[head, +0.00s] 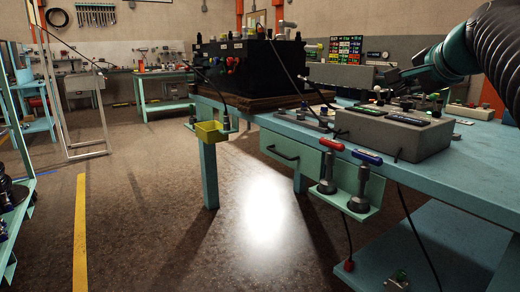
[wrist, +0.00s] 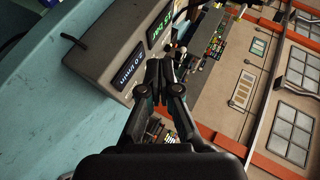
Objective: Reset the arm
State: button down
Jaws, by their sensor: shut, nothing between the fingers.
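My gripper (wrist: 160,75) is shut and empty in the wrist view, its two dark fingers together at the middle. In the head view my arm comes in from the upper right, and my gripper (head: 388,80) is above the teal workbench (head: 469,160), behind the grey control box (head: 390,135). The fingertips are small and dark there. I cannot tell the gap between gripper and box.
A large black unit (head: 250,68) stands on the bench's far left. A red-handled tool (head: 328,165) and a blue-handled tool (head: 360,182) stand in a holder on the bench front. A yellow bin (head: 210,132) hangs at the bench's left end. The floor at left is open.

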jog(key=s+a+f+n+g, duration=0.2)
jog(key=s+a+f+n, duration=0.2)
jog(key=s+f, duration=0.4)
jog(key=s+a+f+n+g, duration=0.2)
jog(key=s+a+f+n, duration=0.3)
jog(key=f, duration=1.1)
jog(key=s+a+f+n+g, duration=0.3)
jog(key=s+a+f+n, duration=0.2)
jog(key=s+f, duration=0.7)
